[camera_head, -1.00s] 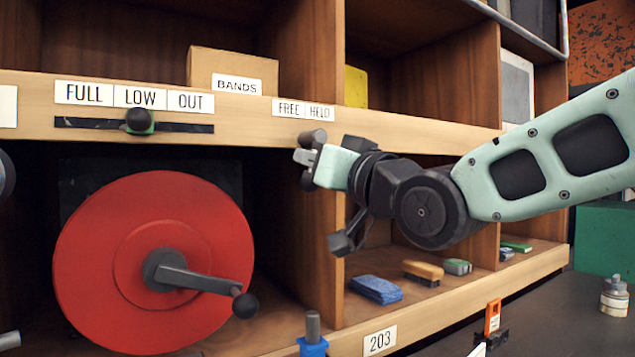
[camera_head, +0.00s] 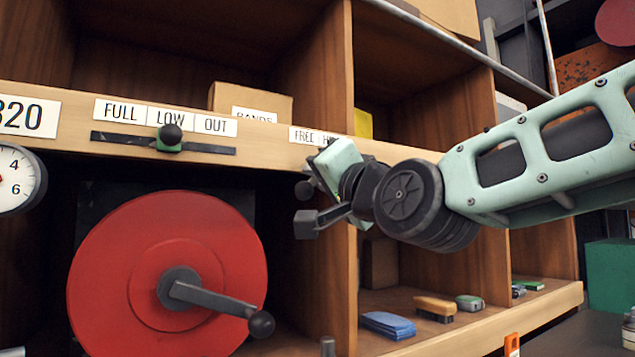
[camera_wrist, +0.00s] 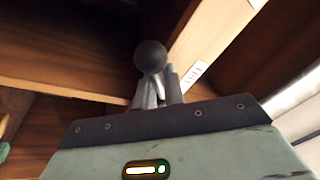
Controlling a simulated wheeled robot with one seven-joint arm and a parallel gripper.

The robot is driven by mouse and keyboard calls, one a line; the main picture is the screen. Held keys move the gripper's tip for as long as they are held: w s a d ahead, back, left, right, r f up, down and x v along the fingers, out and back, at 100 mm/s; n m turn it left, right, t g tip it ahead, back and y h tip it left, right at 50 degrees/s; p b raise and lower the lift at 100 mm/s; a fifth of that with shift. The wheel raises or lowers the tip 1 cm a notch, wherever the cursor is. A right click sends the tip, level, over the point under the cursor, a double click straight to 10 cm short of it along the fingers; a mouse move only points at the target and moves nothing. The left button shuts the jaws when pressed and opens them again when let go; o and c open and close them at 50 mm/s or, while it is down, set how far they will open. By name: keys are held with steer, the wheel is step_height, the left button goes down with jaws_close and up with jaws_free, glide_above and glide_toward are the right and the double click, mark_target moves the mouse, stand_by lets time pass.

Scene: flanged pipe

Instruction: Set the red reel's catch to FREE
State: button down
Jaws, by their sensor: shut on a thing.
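The red reel (camera_head: 110,265) stands in the lower left bay, with a grey crank (camera_head: 215,300) ending in a dark ball. The FREE/HELD label (camera_head: 304,136) is on the shelf edge to the reel's upper right; my gripper partly covers HELD. My gripper (camera_head: 314,178) is just below this label, tilted. In the wrist view, the catch's dark round knob (camera_wrist: 150,57) sits at the fingertips (camera_wrist: 157,92), and the gripper is shut on it. In the head view the gripper mostly hides the catch, so I cannot tell its setting.
A FULL/LOW/OUT slider (camera_head: 170,136) is on the shelf edge to the left, beside a gauge (camera_head: 15,182). A wooden upright (camera_head: 335,275) stands just below my gripper. A blue pad (camera_head: 388,325) and a brush (camera_head: 435,307) lie in the right bay.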

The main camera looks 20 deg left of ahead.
stand_by(0.4)
steer(key=c, duration=1.6)
jaws_free()
steer(key=shift+o, duration=0.2)
steer(key=b+v, duration=0.3)
steer(key=v, duration=1.4)
steer(key=shift+d, duration=0.2)
steer(key=shift+s, duration=0.1)
